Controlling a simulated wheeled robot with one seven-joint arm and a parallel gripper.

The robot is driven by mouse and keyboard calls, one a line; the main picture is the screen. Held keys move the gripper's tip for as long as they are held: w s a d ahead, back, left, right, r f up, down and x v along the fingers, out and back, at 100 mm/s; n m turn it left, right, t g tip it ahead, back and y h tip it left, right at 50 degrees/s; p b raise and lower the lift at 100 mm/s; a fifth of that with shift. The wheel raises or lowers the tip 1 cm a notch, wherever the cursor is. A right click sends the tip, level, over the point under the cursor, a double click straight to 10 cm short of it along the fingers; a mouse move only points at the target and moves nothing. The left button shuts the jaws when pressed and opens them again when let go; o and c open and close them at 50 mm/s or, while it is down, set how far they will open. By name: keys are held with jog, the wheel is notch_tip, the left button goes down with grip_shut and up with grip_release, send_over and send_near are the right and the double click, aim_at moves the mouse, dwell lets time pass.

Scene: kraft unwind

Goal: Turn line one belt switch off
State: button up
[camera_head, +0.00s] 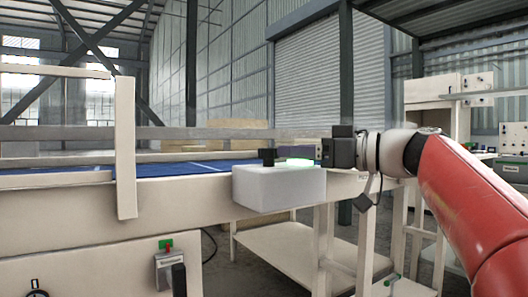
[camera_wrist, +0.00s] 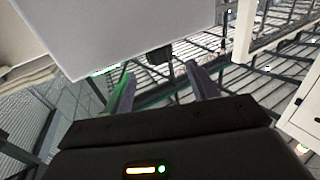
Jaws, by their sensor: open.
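A white box (camera_head: 278,188) sits on the side of the belt frame, with a black knob (camera_head: 267,157) on its top and a bright green lit part (camera_head: 297,163) beside it. I cannot read a label on it. My gripper (camera_head: 318,152) is just right of the lit part, at about knob height, and looks apart from the knob. In the wrist view the open fingers (camera_wrist: 163,84) point toward the white box (camera_wrist: 125,35). A small dark knob-like part (camera_wrist: 158,52) shows at the box's edge between them, and green light falls on the left finger. Nothing is held.
The blue belt (camera_head: 190,168) runs behind the box, with a cream post (camera_head: 125,148) at left. A red-and-green switch unit (camera_head: 168,260) and a dial (camera_head: 35,287) are on the lower front panel. A low shelf (camera_head: 290,252) is below; a bench with equipment (camera_head: 485,110) stands right.

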aim_at(269, 150)
jog(key=x, duration=0.7)
jog(key=shift+a+p, duration=0.1)
jog(key=shift+p, duration=0.25)
jog(key=c, duration=0.9)
